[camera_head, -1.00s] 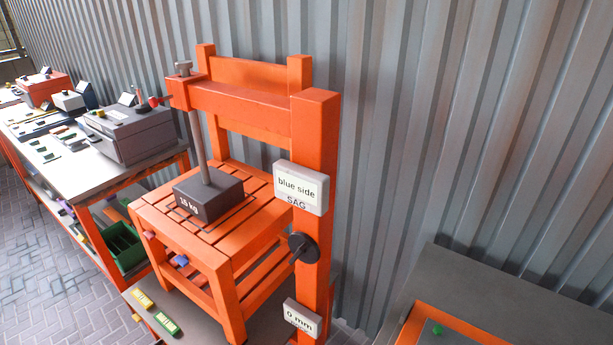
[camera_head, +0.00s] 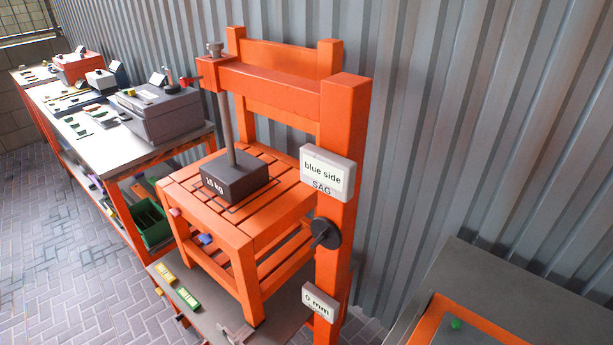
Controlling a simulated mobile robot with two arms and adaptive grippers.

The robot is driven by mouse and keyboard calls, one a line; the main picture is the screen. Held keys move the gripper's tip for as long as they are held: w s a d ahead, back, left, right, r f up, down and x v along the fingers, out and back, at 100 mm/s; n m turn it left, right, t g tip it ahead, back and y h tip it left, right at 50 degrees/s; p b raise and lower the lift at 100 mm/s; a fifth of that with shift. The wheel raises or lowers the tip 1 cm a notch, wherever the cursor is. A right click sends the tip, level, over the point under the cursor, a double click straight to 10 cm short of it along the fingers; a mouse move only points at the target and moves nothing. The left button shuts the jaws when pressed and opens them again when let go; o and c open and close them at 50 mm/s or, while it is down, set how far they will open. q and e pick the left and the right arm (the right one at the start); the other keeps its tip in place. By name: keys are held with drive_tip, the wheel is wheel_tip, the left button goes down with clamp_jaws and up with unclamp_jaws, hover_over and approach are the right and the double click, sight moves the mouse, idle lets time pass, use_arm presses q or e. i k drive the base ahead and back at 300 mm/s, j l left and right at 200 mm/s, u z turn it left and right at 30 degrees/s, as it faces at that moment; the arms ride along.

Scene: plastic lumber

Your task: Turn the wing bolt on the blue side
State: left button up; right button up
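An orange slatted stool (camera_head: 240,238) stands under an orange press frame (camera_head: 345,130). A small blue piece (camera_head: 205,239), possibly a wing bolt, and a small red piece (camera_head: 175,211) sit along its front edge. A sign reading "blue side SAG" (camera_head: 328,172) is on the near post. Below it is a dark round knob with a lever (camera_head: 325,234). A lower sign reads "0 mm" (camera_head: 319,302). A dark 15 kg block (camera_head: 235,178) with an upright rod rests on the seat. Neither gripper can be made out in the view.
A long bench (camera_head: 100,135) with grey and red boxes runs along the left. A green crate (camera_head: 150,225) sits on its lower shelf. Yellow and green blocks (camera_head: 188,298) lie on the low platform by the stool. A grey-topped table (camera_head: 500,285) is at the lower right. Corrugated wall stands behind.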

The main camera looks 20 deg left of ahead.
sight(207, 239)
drive_tip(key=k+u, duration=0.1)
drive_tip(key=u, duration=1.25)
drive_tip(key=i+j+z, duration=0.1)
drive_tip(key=z, duration=0.55)
drive_tip(key=i+j+z, duration=0.15)
drive_tip(key=j+z, duration=0.25)
drive_tip(key=j, duration=0.55)
drive_tip(key=j+z, duration=0.4)
drive_tip(key=j, duration=0.6)
